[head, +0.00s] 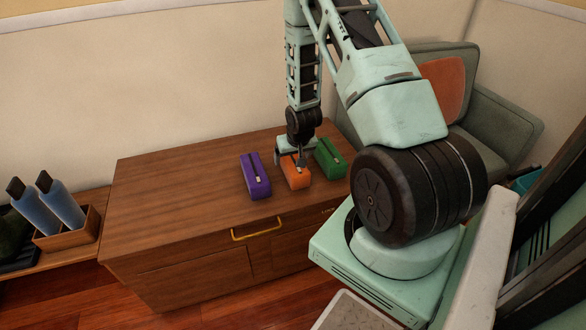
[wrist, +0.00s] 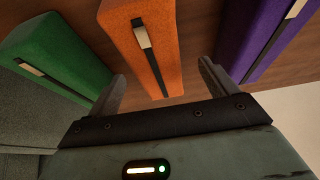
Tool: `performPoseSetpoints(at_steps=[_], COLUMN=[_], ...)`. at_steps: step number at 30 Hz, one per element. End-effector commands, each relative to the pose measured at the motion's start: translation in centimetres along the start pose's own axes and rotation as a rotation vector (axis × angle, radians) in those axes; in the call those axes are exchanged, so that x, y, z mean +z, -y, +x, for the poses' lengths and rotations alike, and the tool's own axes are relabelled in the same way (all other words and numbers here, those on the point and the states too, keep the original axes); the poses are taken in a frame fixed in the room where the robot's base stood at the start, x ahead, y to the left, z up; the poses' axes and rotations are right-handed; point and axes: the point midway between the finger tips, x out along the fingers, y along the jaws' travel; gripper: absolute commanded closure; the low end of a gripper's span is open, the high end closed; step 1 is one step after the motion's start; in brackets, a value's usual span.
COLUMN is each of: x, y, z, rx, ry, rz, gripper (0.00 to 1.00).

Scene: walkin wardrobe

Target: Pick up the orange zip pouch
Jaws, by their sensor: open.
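The orange zip pouch (head: 295,176) lies on the wooden cabinet top, between a purple pouch (head: 255,180) and a green pouch (head: 329,157). My gripper (head: 292,157) is over the far part of the orange pouch, pointing down. In the wrist view, the orange pouch (wrist: 160,70) with its black zip and metal pull runs between the two open fingers of my gripper (wrist: 163,85). One finger is on the green pouch's side, the other on the purple pouch's side. I cannot tell whether either finger touches the orange pouch.
The green (wrist: 55,55) and purple (wrist: 270,35) pouches stand close on either side of the fingers. The left part of the cabinet top (head: 170,190) is bare. A wooden box (head: 72,232) with blue bottles is at the left. A grey armchair (head: 505,115) stands behind at the right.

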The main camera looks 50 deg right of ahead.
Motion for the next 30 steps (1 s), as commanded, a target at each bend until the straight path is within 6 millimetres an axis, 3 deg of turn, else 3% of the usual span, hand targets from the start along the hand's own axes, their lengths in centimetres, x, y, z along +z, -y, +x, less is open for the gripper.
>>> performPoseSetpoints(at_steps=[12, 21, 23, 27, 30], x=[0.1, 0.0, 0.0, 0.0, 0.0], y=[-0.4, -0.4, -0.4, -0.4, -0.4], z=[5.0, 5.3, 5.3, 5.3, 5.3], rx=[0.0, 0.0, 0.0, 0.0, 0.0], ry=[0.0, 0.0, 0.0, 0.0, -0.001], rz=[0.001, 0.0, 0.0, 0.0, 0.0], gripper=[0.15, 0.15, 0.28, 0.67, 0.69])
